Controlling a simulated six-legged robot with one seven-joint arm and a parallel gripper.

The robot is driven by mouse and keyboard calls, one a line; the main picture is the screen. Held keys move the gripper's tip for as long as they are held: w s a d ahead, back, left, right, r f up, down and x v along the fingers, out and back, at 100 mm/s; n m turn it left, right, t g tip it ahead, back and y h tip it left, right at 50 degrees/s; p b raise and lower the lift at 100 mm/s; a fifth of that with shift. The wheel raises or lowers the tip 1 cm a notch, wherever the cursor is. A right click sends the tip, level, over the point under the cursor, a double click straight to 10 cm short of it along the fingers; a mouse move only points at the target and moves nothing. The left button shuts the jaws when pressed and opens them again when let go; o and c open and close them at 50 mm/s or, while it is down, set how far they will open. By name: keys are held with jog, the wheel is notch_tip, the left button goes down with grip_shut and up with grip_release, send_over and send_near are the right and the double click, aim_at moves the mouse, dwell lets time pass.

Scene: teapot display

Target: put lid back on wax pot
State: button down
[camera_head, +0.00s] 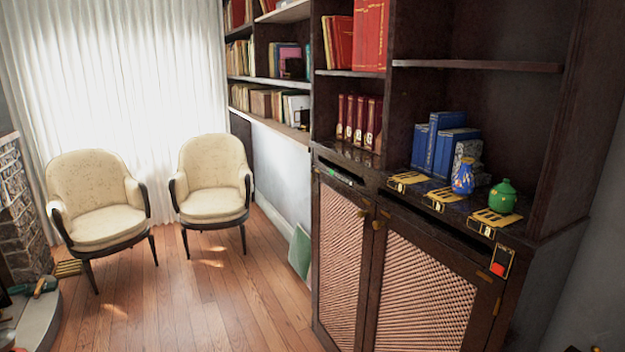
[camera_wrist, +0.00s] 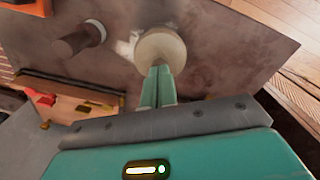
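In the wrist view, my teal gripper (camera_wrist: 160,72) has its two fingers close together. A round cream piece (camera_wrist: 160,44), perhaps the lid, is right at the fingertips and looks gripped, though the contact is hidden. A dark brown cylinder (camera_wrist: 78,41) with a pale rounded end stands to its left; I cannot tell whether it is the wax pot. A whitish patch (camera_wrist: 126,46) shows beside the cream piece. My gripper is not in the head view, and no wax pot is clear there.
A dark cabinet (camera_head: 338,160) bears a blue vase (camera_head: 463,177) and a green pot (camera_head: 502,197). Two cream chairs (camera_head: 97,203) stand by the curtain. Small items lie on the hearth (camera_head: 38,320) at lower left. The wooden floor (camera_head: 190,300) has free room.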

jog(key=shift+r, duration=3.5)
